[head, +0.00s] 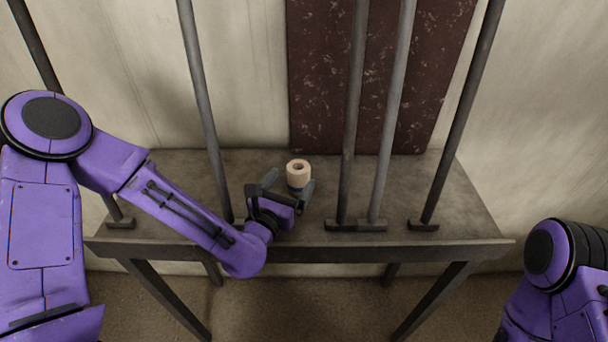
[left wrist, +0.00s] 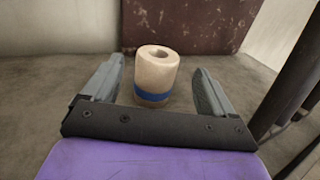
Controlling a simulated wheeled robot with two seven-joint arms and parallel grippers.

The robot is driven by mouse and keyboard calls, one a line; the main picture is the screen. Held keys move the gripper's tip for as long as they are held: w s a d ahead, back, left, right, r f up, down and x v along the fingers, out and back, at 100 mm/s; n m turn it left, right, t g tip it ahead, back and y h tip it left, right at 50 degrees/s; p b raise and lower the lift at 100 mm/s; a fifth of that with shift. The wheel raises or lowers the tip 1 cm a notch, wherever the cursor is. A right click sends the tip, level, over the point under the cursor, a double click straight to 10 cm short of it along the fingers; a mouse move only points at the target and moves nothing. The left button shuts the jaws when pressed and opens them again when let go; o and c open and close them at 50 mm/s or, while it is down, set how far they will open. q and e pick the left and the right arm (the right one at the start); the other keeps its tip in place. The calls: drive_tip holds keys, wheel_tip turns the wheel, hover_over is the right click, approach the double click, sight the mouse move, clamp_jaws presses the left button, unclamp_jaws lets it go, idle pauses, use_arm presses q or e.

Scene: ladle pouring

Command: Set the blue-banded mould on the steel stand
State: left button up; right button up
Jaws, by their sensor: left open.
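The mould (head: 298,172) is a short cream cylinder with a round hole in its top and a blue band near its base. It stands upright on the table. In the left wrist view the mould (left wrist: 155,73) is between and slightly beyond the two fingers. My left gripper (head: 289,185) is open around the near side of the mould, with a finger on each side and a visible gap to each. The left gripper also shows in the left wrist view (left wrist: 155,85). My right gripper is out of view; only part of my right arm shows. I cannot make out a separate steel stand.
The grey table (head: 440,190) has dark legs and a raised front edge. Several upright metal bars rise from feet along its front, including a pair (head: 350,130) just right of the mould. A rusty dark panel (head: 430,60) stands behind. The table's back left is clear.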

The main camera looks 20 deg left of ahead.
sight(301, 162)
use_arm(q)
drive_tip(key=shift+w, duration=0.35)
drive_tip(key=w+p, duration=0.1)
drive_tip(key=w, duration=0.1)
drive_tip(key=w+p, duration=0.1)
drive_tip(key=w, duration=0.1)
drive_tip(key=w+p, duration=0.1)
drive_tip(key=w, duration=0.1)
drive_tip(key=shift+w+d+r+p, duration=0.15)
drive_tip(key=shift+d+r+p, duration=0.15)
drive_tip(key=shift+r+p, duration=0.05)
drive_tip(key=shift+w+f, duration=0.2)
drive_tip(key=shift+w, duration=0.1)
drive_tip(key=shift+s, duration=0.1)
drive_tip(key=c, duration=0.4)
drive_tip(key=shift+r, duration=0.15)
drive_tip(key=c, duration=0.9)
